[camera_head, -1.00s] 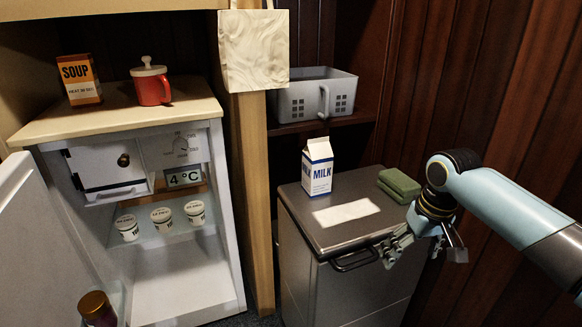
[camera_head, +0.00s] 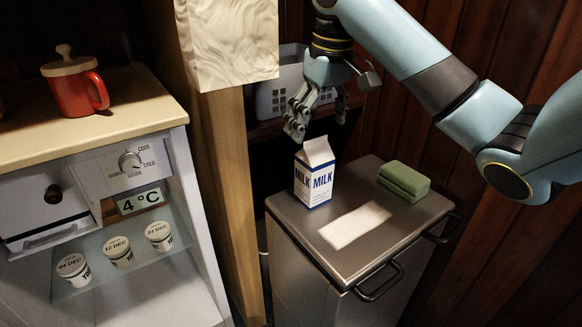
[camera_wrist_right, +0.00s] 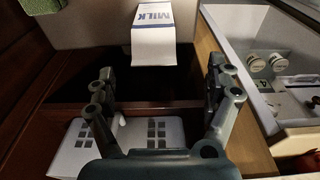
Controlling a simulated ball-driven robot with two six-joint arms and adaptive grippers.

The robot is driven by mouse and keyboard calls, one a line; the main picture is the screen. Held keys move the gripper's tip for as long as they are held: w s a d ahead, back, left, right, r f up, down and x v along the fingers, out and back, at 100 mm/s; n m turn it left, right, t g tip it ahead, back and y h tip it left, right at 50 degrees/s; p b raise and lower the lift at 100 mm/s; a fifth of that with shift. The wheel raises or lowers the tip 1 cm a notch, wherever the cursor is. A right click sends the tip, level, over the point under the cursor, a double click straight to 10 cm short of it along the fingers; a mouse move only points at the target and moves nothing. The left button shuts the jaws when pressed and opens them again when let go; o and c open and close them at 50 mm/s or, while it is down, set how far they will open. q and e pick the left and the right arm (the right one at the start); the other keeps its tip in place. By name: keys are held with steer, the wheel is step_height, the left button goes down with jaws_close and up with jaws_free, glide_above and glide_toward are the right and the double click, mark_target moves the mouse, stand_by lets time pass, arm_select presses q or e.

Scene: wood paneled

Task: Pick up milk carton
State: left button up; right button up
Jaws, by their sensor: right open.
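The white and blue milk carton (camera_head: 314,176) stands upright on the back left of the grey cabinet top (camera_head: 290,215). My right gripper (camera_head: 318,122) is open and empty, just above and behind the carton in the head view, apart from it. In the right wrist view the carton (camera_wrist_right: 153,40) shows beyond and between the spread fingers of the gripper (camera_wrist_right: 160,85). My left gripper is not in view.
A green block (camera_head: 404,181) and a pale flat patch (camera_head: 354,224) are on the cabinet top. A grey basket (camera_head: 278,95) sits on the shelf behind. A wooden post (camera_head: 225,170) stands left of the cabinet. An open fridge with several tubs (camera_head: 117,252) is at left.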

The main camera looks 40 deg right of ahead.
mark_target(315, 148)
steer(key=f+b, duration=0.1)
steer(key=f, duration=0.1)
steer(key=f+b, duration=0.2)
steer(key=shift+w+f, duration=0.2)
steer(key=shift+f, duration=0.1)
steer(key=shift+w+d+f+b, duration=0.15)
steer(key=shift+f+b, duration=0.15)
steer(key=shift+f, duration=0.2)
steer(key=shift+w+d+f+b, duration=0.15)
steer(key=shift+f+b, duration=0.1)
steer(key=shift+f, duration=0.2)
steer(key=f, duration=0.1)
steer(key=f+b, duration=0.1)
steer(key=w+f+b, duration=0.1)
steer(key=f, duration=0.1)
steer(key=shift+d, duration=0.25)
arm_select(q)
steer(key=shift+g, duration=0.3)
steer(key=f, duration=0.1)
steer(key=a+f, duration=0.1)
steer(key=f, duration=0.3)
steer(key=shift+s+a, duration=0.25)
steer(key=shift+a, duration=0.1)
arm_select(e)
steer(key=shift+r, duration=0.1)
